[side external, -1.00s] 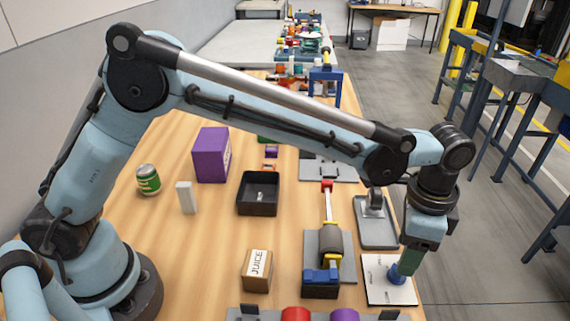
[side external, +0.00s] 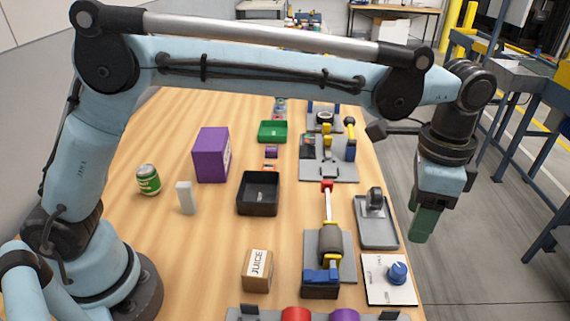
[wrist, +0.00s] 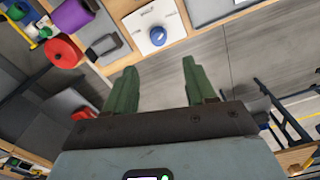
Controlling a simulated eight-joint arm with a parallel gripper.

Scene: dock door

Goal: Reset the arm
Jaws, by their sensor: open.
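My gripper (side external: 423,225) hangs in the air past the right edge of the table in the side external view, pointing down and holding nothing. The knob also shows in the wrist view (wrist: 158,36), beyond the fingertips.
The wooden table (side external: 200,270) holds a purple box (side external: 211,155), a green can (side external: 148,179), a black tray (side external: 244,207), a juice box (side external: 257,270) and a lever fixture (side external: 347,262). A grey tray fixture (side external: 378,236) is left of my gripper. Blue metal stands (side external: 500,130) are off to the right.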

